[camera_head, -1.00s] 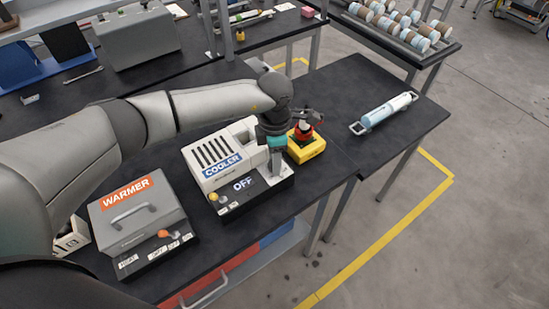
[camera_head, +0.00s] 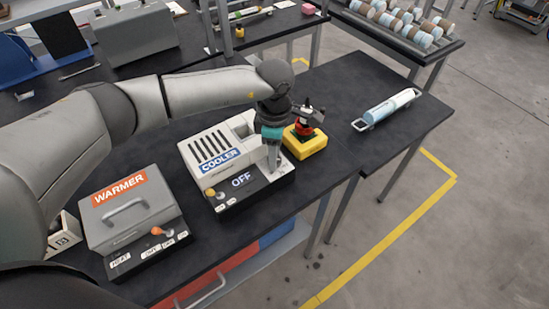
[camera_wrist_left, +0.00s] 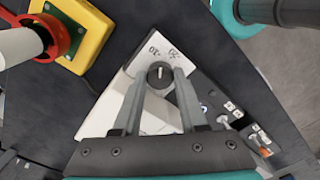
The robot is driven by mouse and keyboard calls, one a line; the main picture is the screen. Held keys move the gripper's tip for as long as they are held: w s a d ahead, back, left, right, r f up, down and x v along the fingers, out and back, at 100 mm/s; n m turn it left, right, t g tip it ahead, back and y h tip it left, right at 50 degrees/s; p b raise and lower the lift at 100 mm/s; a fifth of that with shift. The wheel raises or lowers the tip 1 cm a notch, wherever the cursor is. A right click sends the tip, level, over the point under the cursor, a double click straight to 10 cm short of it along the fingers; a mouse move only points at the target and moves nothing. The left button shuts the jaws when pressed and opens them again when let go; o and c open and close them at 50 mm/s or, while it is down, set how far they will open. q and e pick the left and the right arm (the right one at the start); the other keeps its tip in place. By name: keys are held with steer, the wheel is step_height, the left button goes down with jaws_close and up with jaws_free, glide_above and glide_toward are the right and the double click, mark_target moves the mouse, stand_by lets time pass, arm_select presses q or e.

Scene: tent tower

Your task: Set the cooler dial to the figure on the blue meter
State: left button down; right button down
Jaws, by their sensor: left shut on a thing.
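The white cooler (camera_head: 208,152) stands on the black bench, with a display reading OFF on its front. Its dark round dial (camera_wrist_left: 160,75), with a light pointer line, sits on a white plate at the cooler's right end. Printed figures on the plate beside the dial are small and hard to read. My left gripper (camera_wrist_left: 160,77) points down at the dial, with one finger on each side, shut on it. In the head view the left gripper (camera_head: 273,168) hides the dial. I cannot make out a blue meter in either view.
A grey warmer (camera_head: 130,212) stands to the left. A blue-white cylinder with handles (camera_head: 388,108) lies on the right bench, which is otherwise mostly clear.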

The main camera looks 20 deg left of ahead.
arm_select(q)
steer(key=m+b, duration=0.5)
steer(key=m, duration=0.1)
steer(key=shift+f+m, duration=0.1)
steer(key=shift+m, duration=0.2)
steer(key=m+b, duration=0.5)
steer(key=m, duration=0.1)
steer(key=m+b, duration=0.2)
steer(key=m, duration=0.1)
steer(key=shift+m+b, duration=0.3)
steer(key=shift+m, duration=0.1)
steer(key=shift+m+b, duration=0.75)
steer(key=shift+m, duration=0.65)
steer(key=shift+r+m, duration=0.2)
steer(key=shift+m, duration=0.1)
steer(key=c, duration=0.8)
jaws_free()
steer(key=shift+c, duration=0.2)
steer(key=shift+o, duration=0.5)
